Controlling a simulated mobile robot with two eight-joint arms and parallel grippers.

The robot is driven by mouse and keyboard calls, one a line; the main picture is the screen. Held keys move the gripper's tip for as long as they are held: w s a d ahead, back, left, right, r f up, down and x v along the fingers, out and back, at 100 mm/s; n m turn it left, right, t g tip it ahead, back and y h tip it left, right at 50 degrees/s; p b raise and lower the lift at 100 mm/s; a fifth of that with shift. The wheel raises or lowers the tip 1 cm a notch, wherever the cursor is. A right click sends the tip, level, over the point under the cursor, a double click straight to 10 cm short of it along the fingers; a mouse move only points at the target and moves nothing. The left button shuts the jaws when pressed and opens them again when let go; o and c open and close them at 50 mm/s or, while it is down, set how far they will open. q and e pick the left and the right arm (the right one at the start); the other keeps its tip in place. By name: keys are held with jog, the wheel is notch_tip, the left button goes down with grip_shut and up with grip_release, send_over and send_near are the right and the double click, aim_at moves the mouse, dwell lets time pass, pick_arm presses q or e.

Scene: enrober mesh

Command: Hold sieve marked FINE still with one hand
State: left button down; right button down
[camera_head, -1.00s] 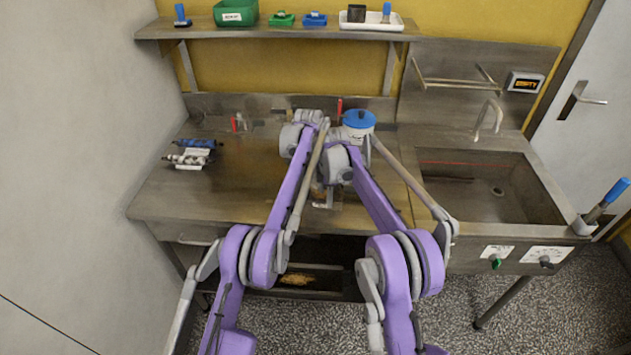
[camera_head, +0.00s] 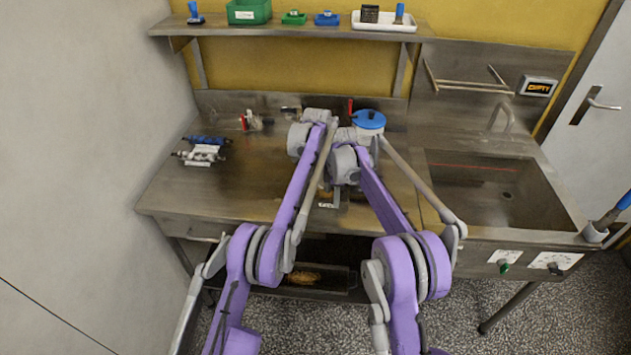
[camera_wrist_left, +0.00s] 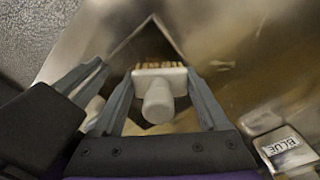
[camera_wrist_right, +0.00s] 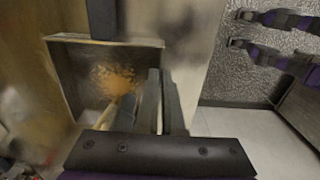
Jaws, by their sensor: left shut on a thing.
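No sieve marked FINE can be made out by its label in any view. My left gripper (camera_wrist_left: 158,95) is shut on a white-handled brush (camera_wrist_left: 158,100) with tan bristles. Beyond the brush lies a diamond-shaped metal-edged area (camera_wrist_left: 128,55), possibly a frame. The fingers of my right gripper (camera_wrist_right: 160,85) stand close together with a thin pale gap; I cannot tell whether they pinch something. In the head view both grippers are hidden behind my arms, over the front of the steel table (camera_head: 240,200). A small pale metal piece (camera_head: 329,197) shows near its front edge.
A tray with orange-brown crumbs (camera_head: 303,279) sits beneath the table; a crumb-filled tray also shows in the right wrist view (camera_wrist_right: 65,85). A blue-lidded tub (camera_head: 369,122) stands behind my arms. The sink (camera_head: 490,190) is right; the left tabletop is mostly clear.

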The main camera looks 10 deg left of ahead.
aim_at(312, 179)
pick_arm(q)
jog(key=d, duration=0.5)
jog(key=shift+d+f, duration=0.15)
jog(key=shift+d, duration=0.25)
jog(key=shift+s+a+r, duration=0.1)
jog(key=shift+a+r, duration=0.15)
jog(key=shift+a, duration=0.9)
jog(key=shift+a+r, duration=0.25)
jog(key=shift+a, duration=0.85)
jog(key=shift+a+f, duration=0.1)
jog(key=shift+a, duration=1.6)
jog(key=shift+r, duration=1.5)
jog(key=shift+w+a, duration=0.15)
jog(key=shift+w, duration=0.05)
